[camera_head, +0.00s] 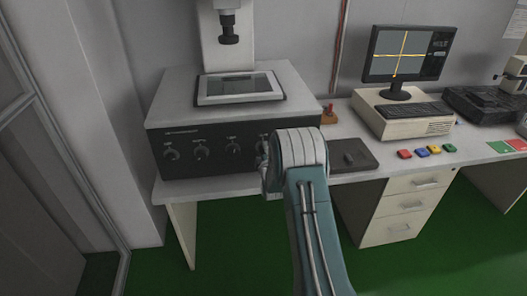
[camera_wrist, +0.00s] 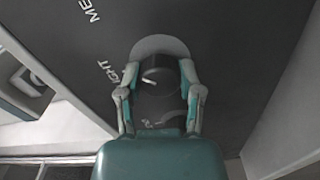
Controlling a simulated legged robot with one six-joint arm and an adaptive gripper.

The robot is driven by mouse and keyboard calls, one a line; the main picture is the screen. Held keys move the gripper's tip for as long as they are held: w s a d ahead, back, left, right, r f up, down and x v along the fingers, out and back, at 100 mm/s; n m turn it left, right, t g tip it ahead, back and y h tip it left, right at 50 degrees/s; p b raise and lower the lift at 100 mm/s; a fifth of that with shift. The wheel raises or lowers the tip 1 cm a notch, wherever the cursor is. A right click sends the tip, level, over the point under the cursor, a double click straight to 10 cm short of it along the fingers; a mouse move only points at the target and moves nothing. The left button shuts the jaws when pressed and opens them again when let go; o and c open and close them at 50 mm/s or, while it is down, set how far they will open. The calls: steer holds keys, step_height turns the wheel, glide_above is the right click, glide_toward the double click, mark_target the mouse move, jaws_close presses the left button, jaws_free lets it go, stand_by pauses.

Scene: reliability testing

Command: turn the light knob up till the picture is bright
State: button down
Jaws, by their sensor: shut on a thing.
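My gripper (camera_wrist: 160,72) is shut on a dark round knob (camera_wrist: 158,82) with a white mark, its fingers on either side. The panel lettering beside it reads "IGHT", its start cut off from sight. In the head view my arm hides the fingers and most of the right end of the dark panel (camera_head: 210,170), where the gripper reaches. The panel is the front of a grey measuring machine (camera_head: 170,110) with several knobs. A monitor (camera_head: 405,52) at the right shows a grey picture with a yellow cross and small text at its right side.
A flat dark box (camera_head: 352,158) lies on the desk right of my arm. Beyond it are a beige computer (camera_head: 400,118) with a keyboard, and several coloured blocks (camera_head: 420,152). A red-topped item (camera_head: 329,113) stands behind. The green floor (camera_head: 245,235) in front is clear.

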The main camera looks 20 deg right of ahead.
steer(key=m, duration=0.6)
steer(key=shift+s+f, duration=0.1)
steer(key=shift+f, duration=0.25)
steer(key=m, duration=0.6)
steer(key=shift+f+m, duration=0.1)
steer(key=shift+m, duration=0.3)
steer(key=m, duration=0.6)
steer(key=shift+a, duration=0.1)
steer(key=m, duration=0.6)
steer(key=shift+c, duration=1.3)
jaws_free()
steer(key=shift+r, duration=0.2)
